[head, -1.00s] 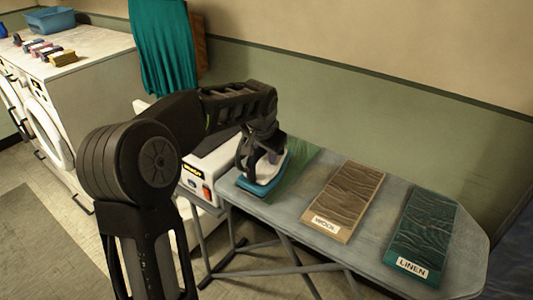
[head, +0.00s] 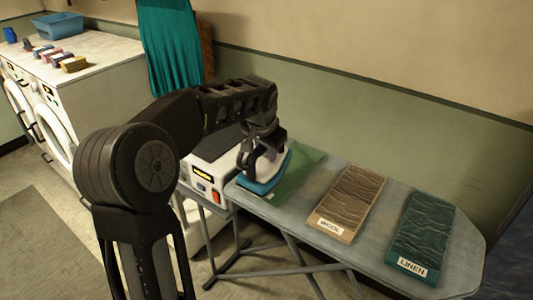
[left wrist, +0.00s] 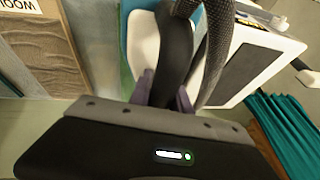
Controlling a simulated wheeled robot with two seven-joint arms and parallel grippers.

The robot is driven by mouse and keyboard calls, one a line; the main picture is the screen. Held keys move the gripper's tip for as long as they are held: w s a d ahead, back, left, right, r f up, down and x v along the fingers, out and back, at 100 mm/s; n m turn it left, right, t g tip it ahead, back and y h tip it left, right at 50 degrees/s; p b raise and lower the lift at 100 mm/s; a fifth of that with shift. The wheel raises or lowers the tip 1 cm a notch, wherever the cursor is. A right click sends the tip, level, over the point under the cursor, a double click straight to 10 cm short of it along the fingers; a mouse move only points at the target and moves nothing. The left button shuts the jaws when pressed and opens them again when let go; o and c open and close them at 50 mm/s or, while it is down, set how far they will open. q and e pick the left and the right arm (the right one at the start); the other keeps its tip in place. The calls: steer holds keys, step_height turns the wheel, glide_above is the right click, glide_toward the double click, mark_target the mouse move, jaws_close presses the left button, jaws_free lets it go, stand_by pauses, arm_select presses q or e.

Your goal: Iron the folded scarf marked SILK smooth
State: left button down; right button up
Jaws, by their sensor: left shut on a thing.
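My left gripper (head: 262,148) is shut on the handle of an iron with a white body and a teal lower part (head: 264,184). The iron also shows in the left wrist view (left wrist: 145,45), with its dark handle between my fingers (left wrist: 165,95). In the head view the iron is at the left end of the ironing board, over or on a green folded scarf (head: 301,172). The iron and gripper hide part of this scarf, and I see no label on it. I cannot tell whether the iron touches the cloth. My right gripper is not in view.
A wrinkled brown scarf marked WOOL (head: 350,198) and a wrinkled teal scarf marked LINEN (head: 422,235) lie further right on the grey ironing board (head: 465,262). A white box with an orange-red switch (head: 207,178) stands at the board's left end. A green wall runs behind.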

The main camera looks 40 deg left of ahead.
arm_select(q)
steer(key=shift+w+r+p, duration=0.1)
steer(key=shift+r+p, duration=0.8)
steer(key=shift+r, duration=0.8)
steer(key=shift+f, duration=0.2)
